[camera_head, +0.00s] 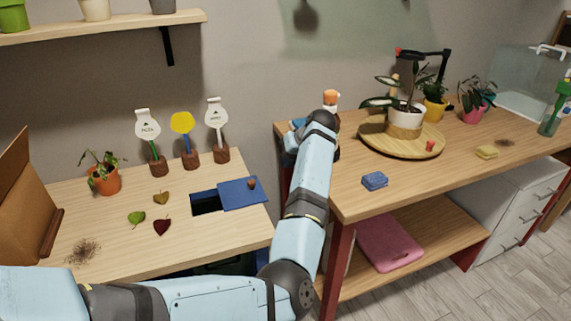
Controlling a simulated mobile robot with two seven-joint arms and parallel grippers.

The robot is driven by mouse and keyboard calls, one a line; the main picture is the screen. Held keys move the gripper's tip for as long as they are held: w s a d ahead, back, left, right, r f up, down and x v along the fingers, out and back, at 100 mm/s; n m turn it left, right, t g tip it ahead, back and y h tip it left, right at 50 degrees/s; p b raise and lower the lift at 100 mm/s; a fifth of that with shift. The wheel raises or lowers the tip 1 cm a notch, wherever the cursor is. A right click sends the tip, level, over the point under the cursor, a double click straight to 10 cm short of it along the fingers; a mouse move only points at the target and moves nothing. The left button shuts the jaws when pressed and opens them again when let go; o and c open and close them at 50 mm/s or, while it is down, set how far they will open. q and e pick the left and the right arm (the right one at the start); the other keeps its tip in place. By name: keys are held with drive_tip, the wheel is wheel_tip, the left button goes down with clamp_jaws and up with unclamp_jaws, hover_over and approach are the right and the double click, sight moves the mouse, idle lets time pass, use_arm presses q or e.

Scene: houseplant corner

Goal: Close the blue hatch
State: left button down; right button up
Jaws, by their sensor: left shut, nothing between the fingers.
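The blue hatch (236,196) is a flat panel with a small brown knob (251,183) on the left wooden table. It lies to the right of a dark rectangular opening (205,203), which is uncovered. My left arm rises from the bottom of the view, passing right of the hatch. My left gripper (290,146) is at the arm's far end, near the back left corner of the right table, apart from the hatch. It is shut and empty; the wrist largely hides its fingers. My right gripper is not in view.
The left table (200,247) holds loose leaves (161,227), spilled soil (83,252), a potted plant (104,178) and several plant labels (183,132). The right table (400,185) holds a blue sponge (374,180) and a plant on a round board (379,148).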

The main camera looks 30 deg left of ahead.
use_arm(q)
drive_tip(key=b, duration=0.1)
hover_over(262, 189)
drive_tip(key=w+d, duration=0.3)
wheel_tip(262, 189, down, 7)
drive_tip(key=shift+s+a, duration=0.85)
drive_tip(key=shift+s+a+f, duration=0.1)
drive_tip(key=shift+s+a, duration=0.4)
drive_tip(key=shift+a, duration=0.05)
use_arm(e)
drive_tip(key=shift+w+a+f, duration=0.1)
use_arm(q)
drive_tip(key=shift+a, duration=0.15)
